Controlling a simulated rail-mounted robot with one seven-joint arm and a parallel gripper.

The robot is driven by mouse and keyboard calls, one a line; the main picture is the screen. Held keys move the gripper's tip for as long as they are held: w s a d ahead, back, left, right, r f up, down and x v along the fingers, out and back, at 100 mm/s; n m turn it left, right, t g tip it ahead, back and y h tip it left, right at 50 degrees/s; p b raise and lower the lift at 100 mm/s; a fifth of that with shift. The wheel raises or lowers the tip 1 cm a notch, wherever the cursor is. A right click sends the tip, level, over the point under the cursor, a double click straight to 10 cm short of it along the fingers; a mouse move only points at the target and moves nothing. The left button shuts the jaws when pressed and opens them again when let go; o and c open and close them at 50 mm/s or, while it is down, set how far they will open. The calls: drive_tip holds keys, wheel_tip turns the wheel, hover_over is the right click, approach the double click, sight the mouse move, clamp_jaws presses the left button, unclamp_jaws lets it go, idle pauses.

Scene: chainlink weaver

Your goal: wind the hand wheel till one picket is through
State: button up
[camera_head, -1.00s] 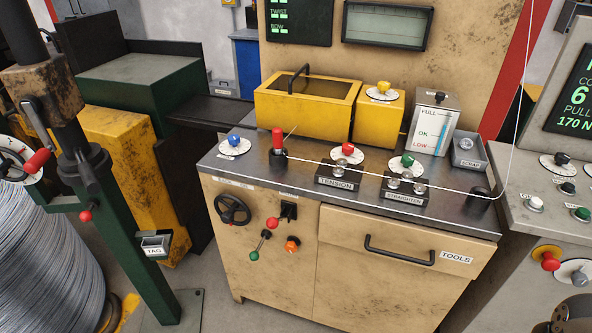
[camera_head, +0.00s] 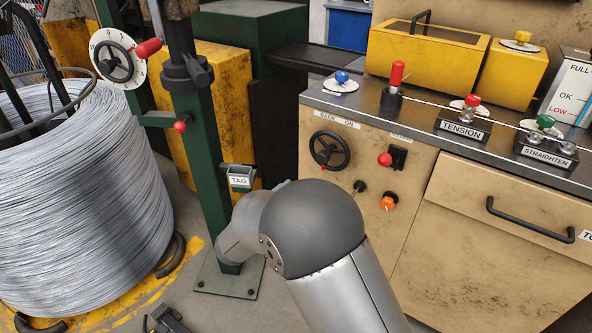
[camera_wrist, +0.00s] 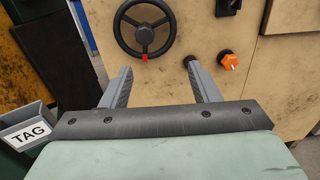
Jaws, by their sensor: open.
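A black three-spoked hand wheel (camera_head: 329,150) is on the tan cabinet front, under a label reading BACK and ON. A red mark shows at its lower rim. In the wrist view the wheel (camera_wrist: 145,28) is at the top, beyond my fingertips. My gripper (camera_wrist: 160,82) is open and empty, its two grey fingers pointing at the cabinet below the wheel and apart from it. In the head view my arm hides the gripper. Another wheel with a red handle (camera_head: 112,63) is on a white dial on the green post. No picket can be made out.
Right of the wheel are a red ball knob (camera_head: 384,160) and an orange knob (camera_head: 388,202). A TAG holder (camera_head: 239,177) on the green post (camera_head: 205,140) is close on the left. A large wire coil (camera_head: 80,200) stands farther left. A TOOLS drawer handle (camera_head: 530,222) is at right.

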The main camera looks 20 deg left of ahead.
drive_tip(key=a, duration=0.2)
drive_tip(key=n+b, duration=0.1)
approach(320, 160)
drive_tip(key=shift+t+y, duration=0.3)
drive_tip(key=shift+y, duration=0.1)
drive_tip(key=w, duration=0.3)
drive_tip(key=w+d, duration=0.1)
drive_tip(key=w, duration=0.2)
drive_tip(key=w+d, duration=0.1)
drive_tip(key=w, duration=0.2)
drive_tip(key=shift+w+d+f, duration=0.1)
drive_tip(key=shift+w+d, duration=0.05)
drive_tip(key=shift+w, duration=0.15)
clamp_jaws()
drive_tip(key=shift+s+b, duration=0.1)
drive_tip(key=shift+b, duration=0.25)
